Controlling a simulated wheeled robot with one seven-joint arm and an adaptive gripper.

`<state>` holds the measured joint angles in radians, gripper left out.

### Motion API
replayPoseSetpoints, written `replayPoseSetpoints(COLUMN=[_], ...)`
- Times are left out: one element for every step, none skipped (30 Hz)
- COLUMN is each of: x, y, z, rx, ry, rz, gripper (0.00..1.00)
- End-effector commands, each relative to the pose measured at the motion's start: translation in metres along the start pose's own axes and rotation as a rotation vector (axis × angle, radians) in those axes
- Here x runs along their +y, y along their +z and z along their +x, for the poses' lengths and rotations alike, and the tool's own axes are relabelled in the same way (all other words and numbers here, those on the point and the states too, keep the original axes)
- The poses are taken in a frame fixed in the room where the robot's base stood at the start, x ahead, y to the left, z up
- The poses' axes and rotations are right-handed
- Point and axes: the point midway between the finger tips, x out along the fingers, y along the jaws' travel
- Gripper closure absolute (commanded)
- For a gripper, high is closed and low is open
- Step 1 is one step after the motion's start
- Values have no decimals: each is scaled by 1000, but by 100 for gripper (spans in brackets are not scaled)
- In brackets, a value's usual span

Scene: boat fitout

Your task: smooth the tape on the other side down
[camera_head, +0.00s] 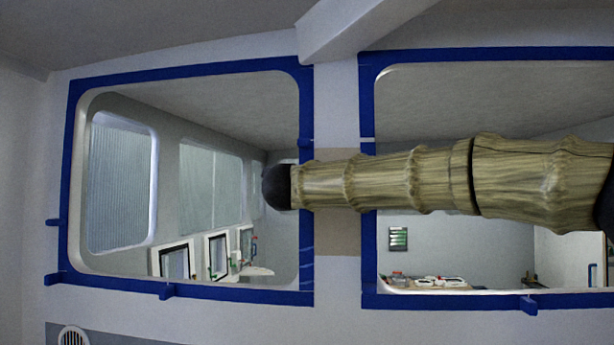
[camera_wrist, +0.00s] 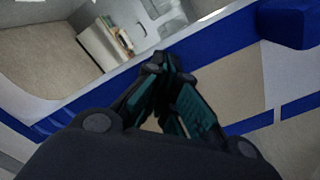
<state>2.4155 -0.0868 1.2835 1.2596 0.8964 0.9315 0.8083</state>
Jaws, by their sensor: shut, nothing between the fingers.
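Blue tape frames a left window (camera_head: 180,73) and a right window (camera_head: 480,55) in the head view. My arm hides part of the strips between the windows in the head view.
A beige patch (camera_head: 337,235) lies on the white wall between the windows. A sloping white beam (camera_head: 350,25) hangs above. A blue block (camera_wrist: 287,22) stands out at upper right in the wrist view. A round vent (camera_head: 72,338) is low at left.

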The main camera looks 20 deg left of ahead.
Motion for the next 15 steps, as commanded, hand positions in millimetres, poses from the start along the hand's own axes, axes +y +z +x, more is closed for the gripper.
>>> replayPoseSetpoints(x=[1,1,2,4,5,7,8,10,12,13,15,16,18,19,21], y=[-1,-1,-2,-4,-5,-7,-8,-10,-12,-14,-15,-17,-18,-20,-22], z=[0,0,0,0,0,1,1,1,1,1,2,2,2,2,2], rx=[0,0,0,0,0,0,0,0,0,0,0,0,0,0,0], ry=[0,0,0,0,0,1,1,1,0,0,0,0,0,0,0], rz=[0,0,0,0,0,0,0,0,0,0,0,0,0,0,0], gripper=[100,100,100,100,100,100,100,100,100,100,100,100,100,100,100])
